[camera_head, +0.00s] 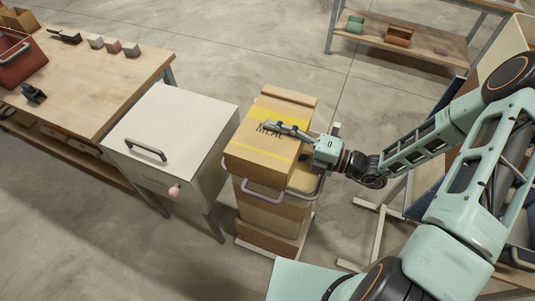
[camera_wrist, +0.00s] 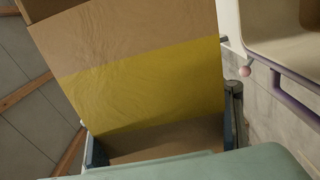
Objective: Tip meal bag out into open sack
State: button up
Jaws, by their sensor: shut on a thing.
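The meal bag (camera_head: 257,150) is a tan, box-shaped bag with yellow bands and dark "MEAL" lettering. In the head view it lies over the tray of a stand at the centre. My gripper (camera_head: 284,130) reaches in from the right and is shut on the bag. In the wrist view the bag (camera_wrist: 140,75) fills the middle, its yellow band across it, with a dark finger at each side of its lower part. The gripper (camera_wrist: 165,140) shows there too. I cannot make out an open sack for certain.
A pale cabinet (camera_head: 172,130) with a dark handle and pink knob (camera_head: 174,191) stands left of the bag. The stand's mauve rail (camera_head: 263,195) runs below the bag. A wooden workbench (camera_head: 105,75) is at upper left, a shelf (camera_head: 435,45) at the back. Bare floor lies behind.

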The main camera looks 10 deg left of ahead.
jog(key=n, duration=0.1)
jog(key=n+b, duration=0.1)
jog(key=shift+s+f+n, duration=0.1)
jog(key=shift+s+n, duration=0.2)
jog(key=shift+n, duration=0.1)
jog(key=shift+s+n, duration=0.3)
jog(key=shift+n, duration=1.1)
jog(key=n+b, duration=0.1)
jog(key=n, duration=0.1)
jog(key=shift+w+n+b, duration=0.3)
jog(key=shift+n+b, duration=0.1)
jog(key=n, duration=0.1)
jog(key=n+b, duration=0.1)
jog(key=shift+w+n, duration=0.25)
jog(key=shift+n, duration=0.15)
